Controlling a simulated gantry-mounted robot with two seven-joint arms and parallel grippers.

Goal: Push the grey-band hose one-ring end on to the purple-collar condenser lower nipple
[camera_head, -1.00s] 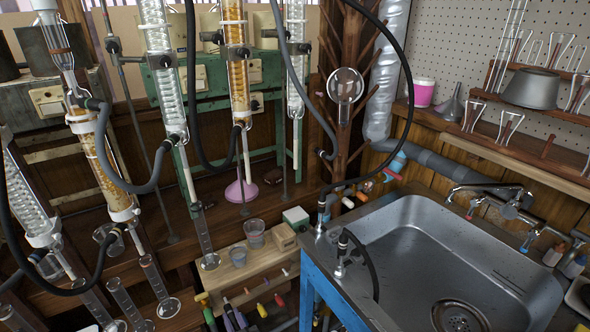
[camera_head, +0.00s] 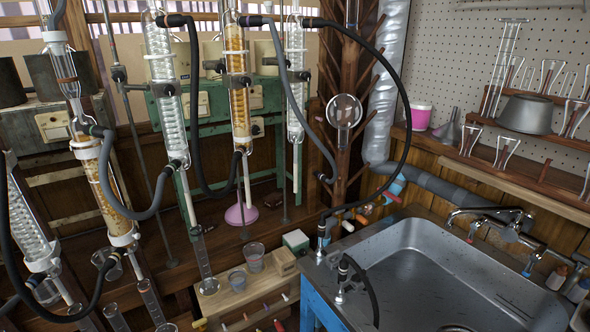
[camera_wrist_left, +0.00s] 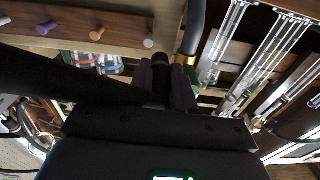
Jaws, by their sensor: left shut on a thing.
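My left gripper (camera_wrist_left: 163,82) shows only in the left wrist view, its dark fingers shut on a black, round-ended piece that looks like a hose end. A dark grey hose (camera_wrist_left: 193,28) with a gold band runs just beside the fingers; whether it joins the held piece is unclear. The head view shows several glass condensers, including a clear coil one (camera_head: 165,95), an amber-filled one (camera_head: 239,95) and another clear one (camera_head: 295,85). My right gripper is not in view.
A grey hose (camera_head: 148,214) links two left columns. A black hose (camera_head: 403,110) arches over to the sink (camera_head: 420,270). A wooden peg rail (camera_wrist_left: 75,28) is at upper left.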

